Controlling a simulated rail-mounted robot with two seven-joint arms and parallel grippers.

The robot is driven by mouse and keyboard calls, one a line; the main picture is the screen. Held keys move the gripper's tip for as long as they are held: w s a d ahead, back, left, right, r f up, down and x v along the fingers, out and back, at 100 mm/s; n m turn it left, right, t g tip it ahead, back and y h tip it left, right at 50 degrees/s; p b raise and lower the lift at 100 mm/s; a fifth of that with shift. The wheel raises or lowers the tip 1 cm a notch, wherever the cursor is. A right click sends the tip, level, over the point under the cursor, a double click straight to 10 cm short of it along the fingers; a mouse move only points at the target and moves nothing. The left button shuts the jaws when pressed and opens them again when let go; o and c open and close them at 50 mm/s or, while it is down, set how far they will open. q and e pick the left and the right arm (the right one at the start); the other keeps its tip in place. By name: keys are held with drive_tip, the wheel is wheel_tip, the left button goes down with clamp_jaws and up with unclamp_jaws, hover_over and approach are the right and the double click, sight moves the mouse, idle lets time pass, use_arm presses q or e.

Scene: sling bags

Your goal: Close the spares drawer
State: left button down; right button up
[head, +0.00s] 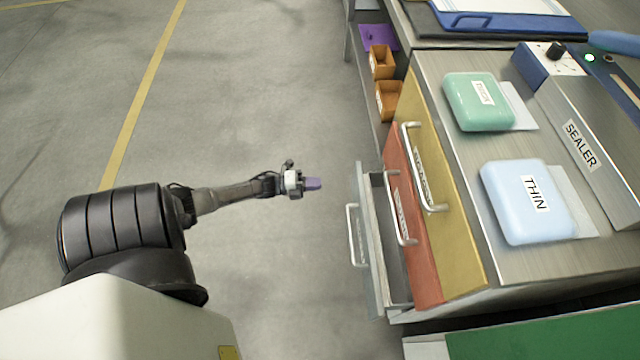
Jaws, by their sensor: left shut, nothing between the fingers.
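A drawer with a grey front (370,252) stands pulled out at the bottom of the bench, and part of its inside shows between its front and the red drawer. It has a metal bar handle (351,236); I see no readable label on it, so I cannot tell by name that it is the spares drawer. Above it are a red drawer (425,270) and a yellow drawer (460,255), both with handles and labels too slanted to read. My left gripper (314,184) is shut and empty, left of the grey front and apart from it. My right gripper is out of view.
The bench top holds a green pack (478,101), a light blue pack (527,200) labelled THIN and a sealer (590,140). Orange bins (388,100) sit on a low shelf behind. A green surface (550,335) is at the front right. The floor at left is clear.

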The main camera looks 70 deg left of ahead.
sight(358, 181)
use_arm(q)
drive_tip(key=b+x, duration=0.3)
drive_tip(key=x, duration=0.7)
drive_tip(key=shift+f+b, duration=0.15)
drive_tip(key=shift+b, duration=0.2)
drive_tip(key=shift+x, duration=0.85)
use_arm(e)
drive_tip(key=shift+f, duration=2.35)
